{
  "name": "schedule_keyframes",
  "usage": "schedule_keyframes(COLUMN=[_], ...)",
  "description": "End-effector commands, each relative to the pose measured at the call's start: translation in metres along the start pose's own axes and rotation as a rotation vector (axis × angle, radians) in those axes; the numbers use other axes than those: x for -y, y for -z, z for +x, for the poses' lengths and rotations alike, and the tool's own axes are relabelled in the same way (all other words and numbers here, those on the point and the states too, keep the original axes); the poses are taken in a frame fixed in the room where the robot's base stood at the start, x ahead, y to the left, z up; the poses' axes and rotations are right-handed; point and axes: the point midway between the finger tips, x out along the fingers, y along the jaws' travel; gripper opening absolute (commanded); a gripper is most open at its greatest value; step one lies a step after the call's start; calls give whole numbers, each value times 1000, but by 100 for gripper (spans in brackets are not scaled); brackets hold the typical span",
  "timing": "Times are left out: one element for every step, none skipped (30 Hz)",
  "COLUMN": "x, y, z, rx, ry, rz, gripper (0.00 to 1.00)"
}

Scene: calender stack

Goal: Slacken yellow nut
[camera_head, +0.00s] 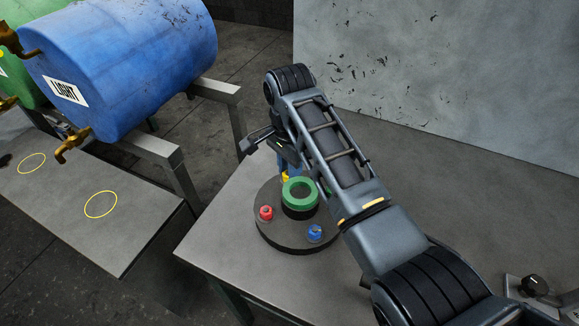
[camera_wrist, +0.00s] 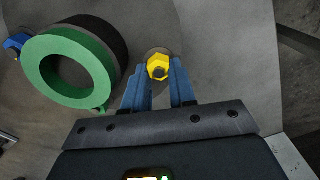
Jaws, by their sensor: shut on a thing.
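The yellow nut (camera_wrist: 158,66) sits between the fingertips of my gripper (camera_wrist: 158,82) in the wrist view. The two blue fingers are closed on its sides. In the head view the yellow nut (camera_head: 285,176) shows only in part, behind the green ring and under my gripper (camera_head: 284,160). The nut is on the round dark base (camera_head: 284,243), which also carries a red nut (camera_head: 266,212) and a blue nut (camera_head: 314,233). The green ring (camera_head: 299,183) stands in the middle of the base; it also shows in the wrist view (camera_wrist: 45,70).
The base stands on a grey table (camera_head: 225,225) with free room at its left. A black knob (camera_head: 535,285) is at the right. Blue (camera_head: 150,60) and green drums lie on a rack at the left. A grey panel (camera_head: 450,80) stands behind the table.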

Motion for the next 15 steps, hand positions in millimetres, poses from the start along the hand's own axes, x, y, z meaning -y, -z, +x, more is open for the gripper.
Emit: schedule_keyframes(x=[0,0,0,0,0,0,0,0,1,1,1,1,1,1,1], y=[0,0,0,0,0,0,0,0,0,0,0,0,0,0,0], z=[0,0,0,0,0,0,0,0,-1,-1,-1,-1,-1,-1,-1], rx=[0,0,0,0,0,0,0,0,0,0,0,0,0,0,0], ry=[0,0,0,0,0,0,0,0,0,0,0,1,1,1,1], rz=[-1,-2,-5,-9,-14,-22,-29,-39,-55,-68,-84,-106,-126,-147,-177], gripper=[0,0,0,0,0,0,0,0,0,0,0,0,0,0,0])
